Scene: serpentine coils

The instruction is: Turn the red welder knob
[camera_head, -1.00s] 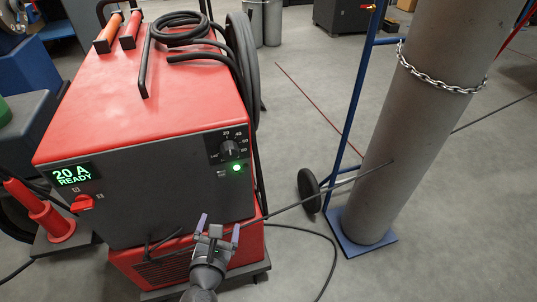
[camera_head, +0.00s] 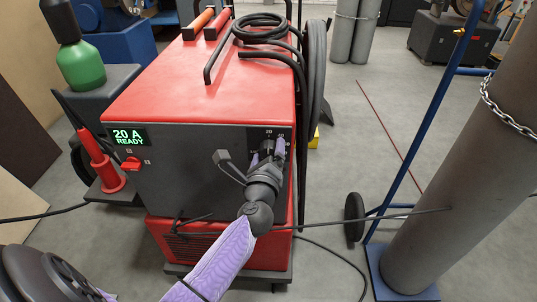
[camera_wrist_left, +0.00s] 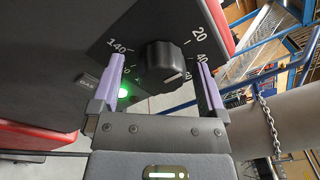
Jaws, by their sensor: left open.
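The red welder (camera_head: 190,90) stands in the middle with a dark front panel. A black round knob (camera_wrist_left: 165,62) with a white pointer mark sits on a numbered dial plate in the left wrist view. My left gripper (camera_head: 267,153) is at this dial in the head view, hiding most of the knob. In the left wrist view its two purple fingers (camera_wrist_left: 160,66) are open, one on each side of the knob, with gaps visible. A small red switch (camera_head: 132,164) is on the panel's left, below the "20 A READY" display (camera_head: 129,137). My right gripper is not in view.
A green light (camera_wrist_left: 123,92) glows beside the dial. A large grey cylinder (camera_head: 460,170) on a blue trolley (camera_head: 410,150) stands right. A red torch holder (camera_head: 103,165) and a green bottle (camera_head: 80,65) are left. Cables lie on the floor.

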